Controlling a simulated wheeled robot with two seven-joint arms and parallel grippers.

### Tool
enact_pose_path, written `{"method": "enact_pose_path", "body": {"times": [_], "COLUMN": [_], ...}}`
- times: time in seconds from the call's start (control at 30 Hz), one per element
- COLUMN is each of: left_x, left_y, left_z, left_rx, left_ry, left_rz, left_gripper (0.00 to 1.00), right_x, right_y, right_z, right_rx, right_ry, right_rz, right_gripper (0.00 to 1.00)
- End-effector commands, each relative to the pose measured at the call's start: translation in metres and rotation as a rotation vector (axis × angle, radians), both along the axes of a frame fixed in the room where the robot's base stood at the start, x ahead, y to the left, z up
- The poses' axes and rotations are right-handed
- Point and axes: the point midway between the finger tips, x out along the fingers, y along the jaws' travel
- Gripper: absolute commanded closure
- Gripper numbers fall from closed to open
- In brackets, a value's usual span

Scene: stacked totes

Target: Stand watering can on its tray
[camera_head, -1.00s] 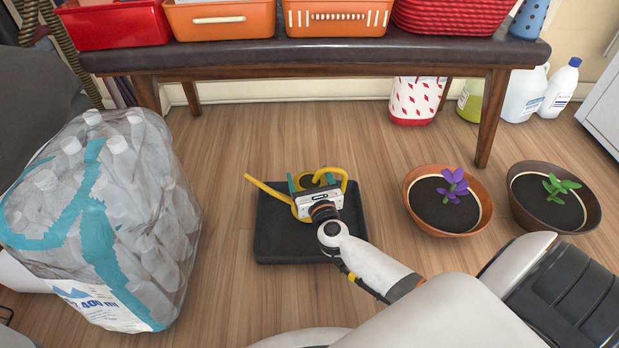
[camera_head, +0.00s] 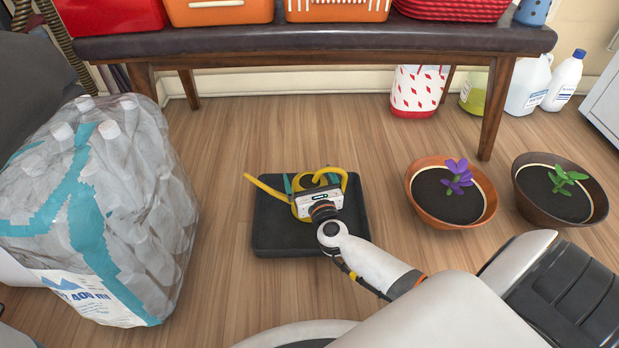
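The yellow watering can (camera_head: 264,187) is on the black tray (camera_head: 283,240) on the floor, its long spout pointing left and its looped handle at the right. It looks upright, but most of its body is hidden behind my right gripper. My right gripper (camera_head: 314,182) is over the can, its teal fingers spread apart on either side of the can's top. Whether the fingers touch the can is hidden. My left gripper is not in view.
A water bottle pack (camera_head: 120,200) stands left of the tray. Two potted plants, in an orange-brown pot (camera_head: 424,212) and a dark brown pot (camera_head: 540,212), stand right. A bench (camera_head: 300,40) with bins is behind. Bare floor surrounds the tray.

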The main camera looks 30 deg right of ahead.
Motion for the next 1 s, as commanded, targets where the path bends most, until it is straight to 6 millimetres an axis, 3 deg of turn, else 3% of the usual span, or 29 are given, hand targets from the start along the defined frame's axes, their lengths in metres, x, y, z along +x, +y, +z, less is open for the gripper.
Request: {"method": "enact_pose_path", "body": {"times": [0.23, 0.7, 1.0], "left_x": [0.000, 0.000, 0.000], "left_y": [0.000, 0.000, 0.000], "left_z": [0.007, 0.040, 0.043], "left_rx": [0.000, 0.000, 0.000], "left_ry": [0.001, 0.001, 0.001], "left_rz": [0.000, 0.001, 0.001], "left_gripper": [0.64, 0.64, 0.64], "right_x": [-0.009, -0.097, -0.115], "right_y": [0.003, 0.031, 0.037], "right_z": [0.004, 0.009, 0.008], "right_rx": [0.001, 0.000, 0.000], "right_ry": [0.003, 0.004, 0.000], "right_rz": [0.001, 0.000, 0.000], "right_gripper": [0.00, 0.00, 0.00]}}
